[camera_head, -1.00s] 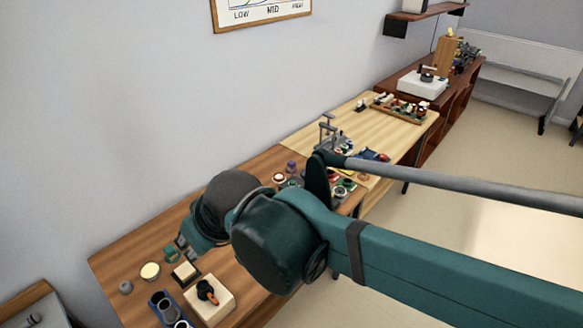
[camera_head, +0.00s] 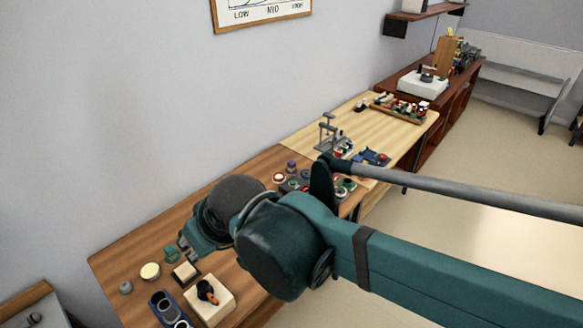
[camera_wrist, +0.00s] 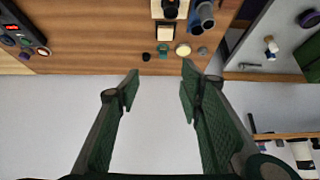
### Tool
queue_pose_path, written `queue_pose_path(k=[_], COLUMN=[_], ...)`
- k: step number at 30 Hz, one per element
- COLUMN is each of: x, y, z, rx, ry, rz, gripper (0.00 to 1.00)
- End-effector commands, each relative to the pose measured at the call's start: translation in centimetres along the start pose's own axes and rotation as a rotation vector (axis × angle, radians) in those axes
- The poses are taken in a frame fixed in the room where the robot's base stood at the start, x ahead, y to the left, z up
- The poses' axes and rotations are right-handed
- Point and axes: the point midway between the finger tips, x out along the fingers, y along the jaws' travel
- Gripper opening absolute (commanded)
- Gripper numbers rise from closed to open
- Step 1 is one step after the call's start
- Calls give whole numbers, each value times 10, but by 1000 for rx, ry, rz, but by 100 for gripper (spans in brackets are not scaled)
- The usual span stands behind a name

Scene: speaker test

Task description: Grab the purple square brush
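My gripper (camera_wrist: 160,92) is open and empty in the wrist view, its two green fingers well apart with pale wall between and beyond them. In the head view my gripper (camera_head: 188,247) hangs over the left part of the wooden table, above small items. A small purple item (camera_head: 291,166) stands near the wall farther along the table, behind my arm. I cannot tell whether it is the purple square brush; it is too small to make out. No other clearly purple square thing shows.
The wall borders the table's back.

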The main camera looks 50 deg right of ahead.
Motion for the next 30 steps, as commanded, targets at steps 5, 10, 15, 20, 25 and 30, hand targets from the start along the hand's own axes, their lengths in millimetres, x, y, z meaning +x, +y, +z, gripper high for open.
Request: queue_pose_path(k=[5, 10, 15, 20, 25, 30], x=[0, 0, 0, 0, 2, 5], y=[0, 0, 1, 6, 17, 33], z=[0, 0, -2, -11, -30, -55], rx=[0, 0, 5, 25, 73, 136], ry=[0, 0, -2, -11, -30, -56], rz=[0, 0, 1, 8, 23, 42], gripper=[38, 38, 38, 38, 38, 38])
